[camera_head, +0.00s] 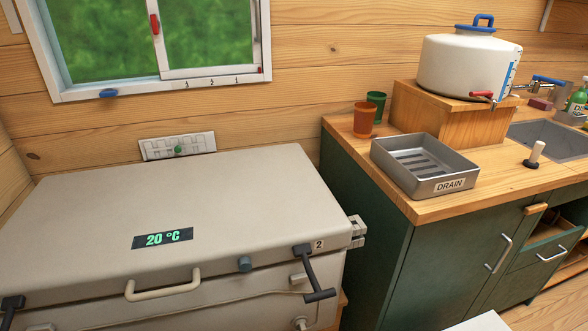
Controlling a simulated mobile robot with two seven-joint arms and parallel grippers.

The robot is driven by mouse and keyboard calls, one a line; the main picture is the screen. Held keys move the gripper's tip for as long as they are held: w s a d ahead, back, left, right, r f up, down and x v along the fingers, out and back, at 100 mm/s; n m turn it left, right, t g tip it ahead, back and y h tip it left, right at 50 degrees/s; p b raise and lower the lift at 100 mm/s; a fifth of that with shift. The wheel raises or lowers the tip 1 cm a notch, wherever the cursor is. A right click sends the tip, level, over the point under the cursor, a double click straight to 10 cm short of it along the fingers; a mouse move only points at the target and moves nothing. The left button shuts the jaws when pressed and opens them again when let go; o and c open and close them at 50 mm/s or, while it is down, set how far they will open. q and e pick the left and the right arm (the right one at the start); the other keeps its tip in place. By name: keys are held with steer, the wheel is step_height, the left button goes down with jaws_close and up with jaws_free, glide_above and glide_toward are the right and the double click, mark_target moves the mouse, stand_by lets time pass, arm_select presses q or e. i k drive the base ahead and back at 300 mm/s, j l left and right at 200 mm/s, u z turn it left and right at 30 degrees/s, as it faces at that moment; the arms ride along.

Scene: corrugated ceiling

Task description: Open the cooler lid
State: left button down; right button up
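The cooler (190,207) is a large off-white chest at the left, below the window. Its lid (230,190) lies flat and closed, with a "20 °C" display (162,239) near the front edge. A pale handle (163,288) is on the front. A dark lever latch (314,273) is at the front right beside a "2" label, its arm angled down and outward. Another dark latch (11,309) is at the front left, cut by the picture edge. I cannot tell whether either is fastened. A grey-blue button (245,264) sits between handle and right latch. Neither gripper is in view.
A green cabinet with a wooden counter (440,208) stands right of the cooler, across a narrow gap. It holds a grey drain tray (424,166), two cups (364,120), a white water container (465,66) and a sink (550,138). The window (150,45) is above the cooler.

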mark_target(127, 229)
steer(key=j+u, duration=0.2)
steer(key=u, duration=0.9)
